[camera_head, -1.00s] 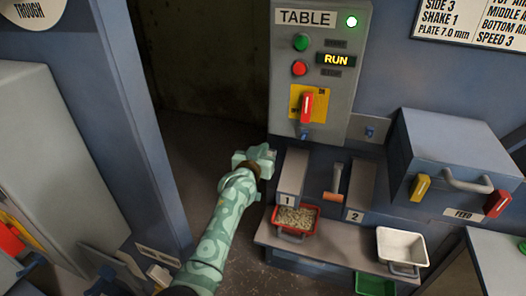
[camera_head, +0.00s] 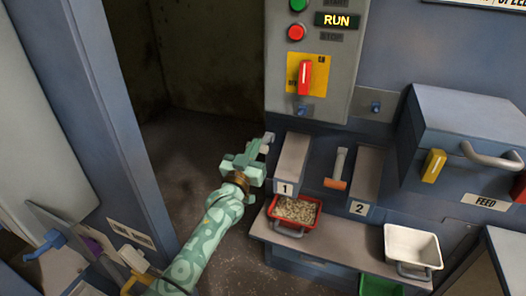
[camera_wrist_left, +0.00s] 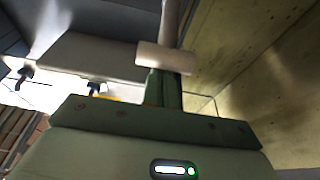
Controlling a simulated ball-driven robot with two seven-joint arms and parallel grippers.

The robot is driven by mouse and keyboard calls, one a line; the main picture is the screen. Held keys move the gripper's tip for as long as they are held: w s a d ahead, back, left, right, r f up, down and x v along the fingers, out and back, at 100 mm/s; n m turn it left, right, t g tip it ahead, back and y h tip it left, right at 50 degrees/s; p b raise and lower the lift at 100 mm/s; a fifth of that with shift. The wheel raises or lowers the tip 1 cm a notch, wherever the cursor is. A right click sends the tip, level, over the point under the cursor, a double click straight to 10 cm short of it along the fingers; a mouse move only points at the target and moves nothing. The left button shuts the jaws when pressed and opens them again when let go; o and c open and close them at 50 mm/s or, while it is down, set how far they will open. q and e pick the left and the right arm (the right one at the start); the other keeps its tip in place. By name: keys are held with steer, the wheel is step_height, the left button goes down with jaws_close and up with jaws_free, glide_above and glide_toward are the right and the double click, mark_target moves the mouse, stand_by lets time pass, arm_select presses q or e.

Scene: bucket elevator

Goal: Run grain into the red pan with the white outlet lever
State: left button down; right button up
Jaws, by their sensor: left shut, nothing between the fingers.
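The red pan (camera_head: 318,218) stands on the ledge under outlet 1 and holds pale grain (camera_head: 296,209). My left gripper (camera_head: 262,150) is left of the outlet 1 chute (camera_head: 294,157), shut and empty. A small pale part (camera_head: 269,137) shows just beyond its fingertips, probably the white outlet lever. In the left wrist view a white crossbar on a stem (camera_wrist_left: 166,58) lies right at the tips of the shut fingers (camera_wrist_left: 163,88). I cannot tell whether they touch. My right gripper is not in view.
An orange-handled lever (camera_head: 335,184) stands between the chutes. A white pan (camera_head: 412,243) is on the ledge (camera_head: 350,240) under outlet 2, with a green pan (camera_head: 380,286) below. The control box (camera_head: 310,70) reads RUN. A dark gap opens left of the gripper.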

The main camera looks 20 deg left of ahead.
arm_select(q)
step_height(320, 180, down, 9)
steer(key=t+b, duration=0.3)
steer(key=b, duration=0.5)
steer(key=shift+r, duration=0.2)
arm_select(e)
steer(key=s+f+g, duration=0.1)
steer(key=s+f, duration=0.3)
steer(key=f, duration=0.4)
steer(key=shift+d+f, duration=0.2)
steer(key=shift+f, duration=0.15)
